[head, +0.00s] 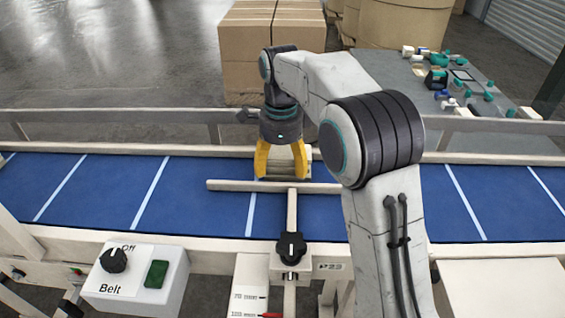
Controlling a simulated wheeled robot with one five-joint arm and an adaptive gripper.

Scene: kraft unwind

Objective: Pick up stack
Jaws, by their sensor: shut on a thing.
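The stack (283,163) is a small pale, layered block seen between the yellow fingers of my gripper (283,174). My gripper points down over the blue belt (110,195), with a finger on each side of the stack, and is shut on it. The stack is at the belt's far half, just behind a pale guide bar (235,186). Whether its underside touches the belt cannot be told. My fingers hide its left and right ends.
Pale rails run along both belt edges. A control box (137,278) with an Off/Belt knob and green button stands at the front left. A black clamp knob (291,246) holds the guide bar's post. Cardboard boxes (240,60) and a grey table (420,85) stand behind. The belt's left side is clear.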

